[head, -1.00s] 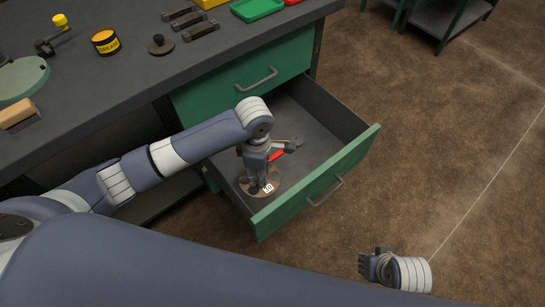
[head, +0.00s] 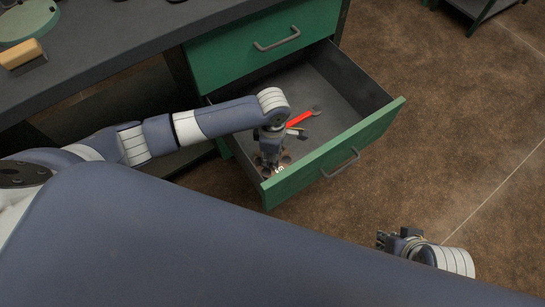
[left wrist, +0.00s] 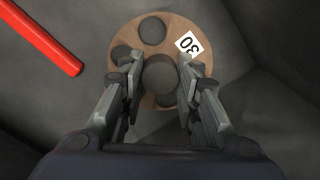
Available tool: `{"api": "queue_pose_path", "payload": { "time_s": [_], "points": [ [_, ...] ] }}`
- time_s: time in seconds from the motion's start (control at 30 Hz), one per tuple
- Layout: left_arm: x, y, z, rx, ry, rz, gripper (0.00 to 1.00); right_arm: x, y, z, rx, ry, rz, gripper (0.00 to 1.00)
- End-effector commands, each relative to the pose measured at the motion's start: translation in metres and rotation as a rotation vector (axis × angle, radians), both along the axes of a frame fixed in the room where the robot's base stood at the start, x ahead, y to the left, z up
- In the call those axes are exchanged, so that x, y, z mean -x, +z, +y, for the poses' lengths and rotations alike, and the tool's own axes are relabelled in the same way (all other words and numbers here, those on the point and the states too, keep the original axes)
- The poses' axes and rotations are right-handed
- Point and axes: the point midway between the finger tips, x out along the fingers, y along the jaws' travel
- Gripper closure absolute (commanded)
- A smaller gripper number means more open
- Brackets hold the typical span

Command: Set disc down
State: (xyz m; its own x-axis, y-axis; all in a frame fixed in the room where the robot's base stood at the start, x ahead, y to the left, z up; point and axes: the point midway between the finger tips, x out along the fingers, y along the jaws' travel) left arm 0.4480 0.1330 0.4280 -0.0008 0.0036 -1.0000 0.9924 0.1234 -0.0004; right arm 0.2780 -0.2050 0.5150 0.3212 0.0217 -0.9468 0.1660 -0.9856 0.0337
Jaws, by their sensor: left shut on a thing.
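The disc (left wrist: 153,31) is brown and round, with several dark round holes, a grey central knob and a white label with black characters. In the left wrist view my left gripper (left wrist: 160,108) has its fingers on both sides of the knob, shut on it. In the head view the gripper (head: 270,158) points down inside the open drawer, near its front left corner, and hides much of the disc (head: 284,160). I cannot tell whether the disc touches the drawer floor. My right gripper (head: 384,240) is outside the drawer at lower right; its finger opening is unclear.
A red-handled tool (head: 300,118) lies on the drawer floor beside the disc; its handle also shows in the left wrist view (left wrist: 40,38). The green drawer front (head: 335,155) and side walls surround the gripper. The drawer's back right is free.

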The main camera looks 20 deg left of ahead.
Motion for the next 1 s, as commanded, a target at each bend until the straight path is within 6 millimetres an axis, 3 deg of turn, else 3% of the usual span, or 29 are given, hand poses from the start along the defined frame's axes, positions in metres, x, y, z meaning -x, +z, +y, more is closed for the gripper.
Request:
{"api": "queue_pose_path", "payload": {
  "time_s": [0.07, 0.43, 0.47, 0.53, 0.9, 1.0],
  "points": [
    [-0.001, -0.010, 0.000, 0.001, -0.001, -0.003, 1.00, -0.004, -0.005, 0.001, -0.003, 0.002, -0.017, 0.83],
    [-0.001, -0.012, -0.001, 0.002, 0.001, -0.001, 1.00, -0.004, -0.001, 0.001, -0.003, 0.002, -0.016, 0.83],
    [0.000, -0.013, 0.000, 0.001, 0.001, -0.001, 0.66, -0.003, -0.002, 0.001, -0.003, 0.002, -0.013, 0.83],
    [-0.001, -0.013, 0.000, 0.001, 0.000, -0.001, 0.50, -0.003, -0.002, 0.001, -0.003, 0.002, -0.012, 0.83],
    [-0.001, -0.012, 0.000, 0.001, -0.001, -0.002, 0.50, -0.003, -0.003, 0.001, -0.003, 0.002, -0.013, 0.83],
    [-0.001, -0.002, -0.001, 0.003, -0.001, -0.003, 0.50, -0.004, 0.000, 0.001, -0.003, 0.002, -0.017, 0.83]
  ]
}}
